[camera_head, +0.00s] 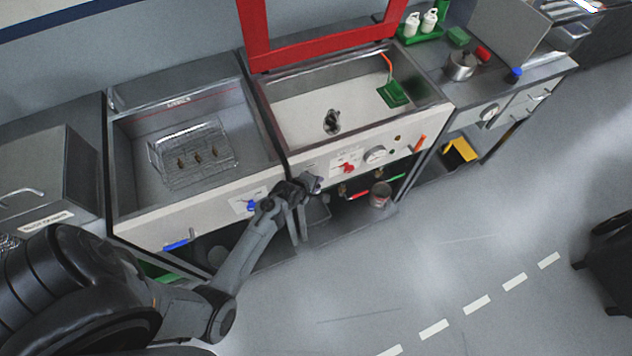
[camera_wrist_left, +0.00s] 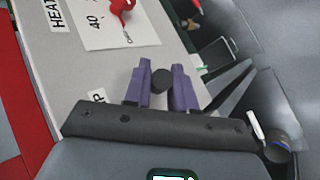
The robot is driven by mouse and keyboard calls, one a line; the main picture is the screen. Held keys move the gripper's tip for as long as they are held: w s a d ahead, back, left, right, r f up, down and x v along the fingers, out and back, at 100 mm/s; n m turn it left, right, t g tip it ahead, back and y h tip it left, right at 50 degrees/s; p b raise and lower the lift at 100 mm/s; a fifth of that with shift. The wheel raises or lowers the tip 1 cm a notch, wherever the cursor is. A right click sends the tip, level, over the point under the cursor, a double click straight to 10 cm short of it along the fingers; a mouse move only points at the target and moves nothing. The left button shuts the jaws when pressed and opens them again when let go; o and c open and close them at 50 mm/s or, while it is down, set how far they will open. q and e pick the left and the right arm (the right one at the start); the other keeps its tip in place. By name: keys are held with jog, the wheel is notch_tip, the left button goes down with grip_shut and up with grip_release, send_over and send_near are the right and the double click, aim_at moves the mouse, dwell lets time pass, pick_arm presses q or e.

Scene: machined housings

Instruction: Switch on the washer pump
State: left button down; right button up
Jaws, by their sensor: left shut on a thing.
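The washer (camera_head: 440,118) is an open steel basin with a white front panel and a raised red-framed lid (camera_head: 320,47). My left gripper (camera_head: 313,184) is at the left part of that panel in the head view. In the left wrist view my left gripper's purple fingers (camera_wrist_left: 160,92) are shut on a round black knob (camera_wrist_left: 162,79), one finger on each side. A partly hidden label ending in "P" (camera_wrist_left: 98,96) lies beside the left finger. The knob's setting cannot be read. My right gripper is not in view.
A red heat knob (camera_head: 348,168) is just right of my gripper, followed by a round gauge (camera_head: 375,155) and an orange handle (camera_head: 419,143). A sink with a wire basket (camera_head: 195,150) stands left, with a blue knob (camera_head: 251,206) on its front. The floor in front is clear.

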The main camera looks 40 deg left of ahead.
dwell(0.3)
pick_arm(q)
jog(key=c, duration=1)
grip_release()
jog(key=shift+c, duration=0.2)
jog(key=shift+s+r+p, duration=0.25)
jog(key=shift+r+p, duration=0.15)
jog(key=shift+p, duration=0.2)
jog(key=p+v, duration=1)
jog(key=p, duration=0.1)
jog(key=shift+f, duration=0.1)
